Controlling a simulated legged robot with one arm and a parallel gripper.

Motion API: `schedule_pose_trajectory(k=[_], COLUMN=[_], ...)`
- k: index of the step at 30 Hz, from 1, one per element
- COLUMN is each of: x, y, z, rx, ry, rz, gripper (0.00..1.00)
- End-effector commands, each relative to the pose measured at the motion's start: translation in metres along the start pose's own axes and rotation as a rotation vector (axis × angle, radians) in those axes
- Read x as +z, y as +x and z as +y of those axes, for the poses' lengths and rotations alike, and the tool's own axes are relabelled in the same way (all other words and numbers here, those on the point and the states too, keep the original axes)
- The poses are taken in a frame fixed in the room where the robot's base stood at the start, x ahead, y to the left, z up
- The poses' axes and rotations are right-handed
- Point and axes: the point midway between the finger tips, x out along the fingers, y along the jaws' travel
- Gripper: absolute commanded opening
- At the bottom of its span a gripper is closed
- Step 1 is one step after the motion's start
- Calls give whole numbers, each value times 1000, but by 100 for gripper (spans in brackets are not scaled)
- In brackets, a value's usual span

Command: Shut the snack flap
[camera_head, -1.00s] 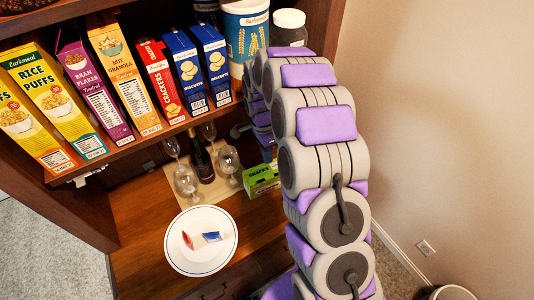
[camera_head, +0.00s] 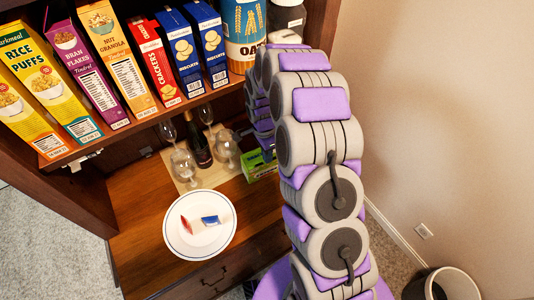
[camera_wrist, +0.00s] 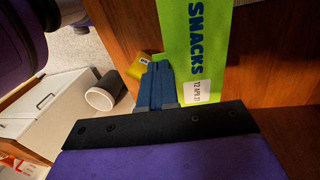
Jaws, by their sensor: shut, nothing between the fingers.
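The green snack box (camera_head: 261,167) is on the hutch counter beside the wine glasses, partly hidden by my arm in the head view. In the wrist view, its bright green side (camera_wrist: 197,35) shows the word SNACKS and a white label. A small yellow-green piece (camera_wrist: 139,67) sticks out to the left of that side; it looks like the flap, though its angle is hard to tell. My gripper (camera_wrist: 157,68) has its blue fingers together and empty, between this piece and the green side. I cannot tell whether they touch the box.
A white plate (camera_head: 176,238) with two small packets stands at the counter front. Wine glasses (camera_head: 226,150) and a dark bottle (camera_head: 200,148) stand left of the snack box. Cereal boxes (camera_head: 45,85) line the shelf above. A bin (camera_head: 455,285) is on the floor at right.

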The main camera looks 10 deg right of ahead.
Motion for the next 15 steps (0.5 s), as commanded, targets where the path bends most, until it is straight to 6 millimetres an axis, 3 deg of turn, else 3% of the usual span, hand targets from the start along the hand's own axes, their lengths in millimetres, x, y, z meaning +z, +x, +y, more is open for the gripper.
schedule_pose_trajectory(k=[15], x=[0], y=[19], z=[7], rx=[-226], ry=[1], rz=[-1], gripper=[0])
